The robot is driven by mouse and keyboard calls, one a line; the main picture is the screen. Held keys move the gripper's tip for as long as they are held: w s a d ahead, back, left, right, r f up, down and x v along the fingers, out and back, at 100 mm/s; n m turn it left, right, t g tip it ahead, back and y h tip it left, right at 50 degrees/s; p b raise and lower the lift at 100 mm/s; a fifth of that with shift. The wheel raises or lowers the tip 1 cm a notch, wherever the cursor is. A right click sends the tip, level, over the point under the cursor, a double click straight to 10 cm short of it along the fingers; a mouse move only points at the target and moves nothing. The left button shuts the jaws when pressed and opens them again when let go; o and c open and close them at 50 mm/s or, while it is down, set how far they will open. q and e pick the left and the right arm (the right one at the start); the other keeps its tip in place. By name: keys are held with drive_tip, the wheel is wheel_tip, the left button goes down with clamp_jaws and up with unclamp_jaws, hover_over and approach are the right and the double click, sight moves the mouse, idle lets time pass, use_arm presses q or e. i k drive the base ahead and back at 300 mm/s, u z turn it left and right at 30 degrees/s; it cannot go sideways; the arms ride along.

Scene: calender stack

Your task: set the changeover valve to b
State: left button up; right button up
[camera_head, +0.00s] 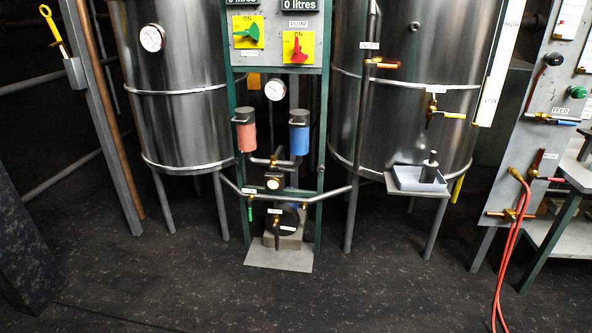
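The changeover valve is not clearly marked; small labels are too tiny to read. Between a red filter canister (247,132) and a blue filter canister (299,134), brass-and-grey pipe fittings (275,162) join below a round gauge (275,90). Neither of my grippers shows in the head view.
Steel tanks (185,60) (400,60) flank the green frame. A panel holds a green rotary switch (247,33) and a red one (298,46). A pump (285,222) sits low on a plinth. Red hoses (507,255) hang at right. The front floor (200,295) is clear.

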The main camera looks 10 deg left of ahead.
sight(271, 168)
drive_tip(key=u, duration=0.05)
drive_tip(key=i, duration=1)
drive_tip(key=u, duration=0.05)
drive_tip(key=k, duration=1.25)
drive_tip(key=z, duration=0.6)
drive_tip(key=i, duration=2.15)
drive_tip(key=u, duration=1.45)
drive_tip(key=i, duration=1.25)
drive_tip(key=u, duration=1.65)
drive_tip(key=i, duration=0.15)
drive_tip(key=z, duration=0.2)
